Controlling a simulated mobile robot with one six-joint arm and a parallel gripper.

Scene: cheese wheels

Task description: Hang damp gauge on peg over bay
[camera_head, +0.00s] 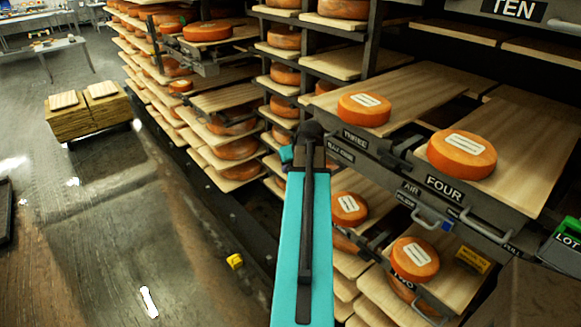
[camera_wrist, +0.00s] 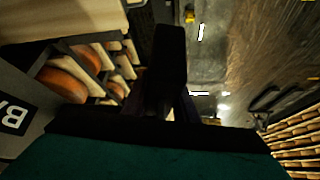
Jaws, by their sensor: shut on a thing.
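My teal arm reaches up the middle of the head view, with my gripper (camera_head: 311,150) at its far end beside the rack front. In the wrist view, my gripper (camera_wrist: 172,108) is shut on a dark thing (camera_wrist: 170,55), most likely the damp gauge. It is too dark to make out its face or hook. A black plate reading THREE (camera_head: 355,140) and a bay plate (camera_head: 340,152) sit just right of my gripper. A bay plate also shows at the left of the wrist view (camera_wrist: 14,115). I cannot make out a peg.
Shelves of orange cheese wheels fill the middle and right. Pulled-out boards hold labelled wheels (camera_head: 462,154) near the FOUR plate (camera_head: 444,188). A stack of boards (camera_head: 88,112) stands on the floor at left. The floor left of my arm is mostly open, with a small yellow thing (camera_head: 235,261).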

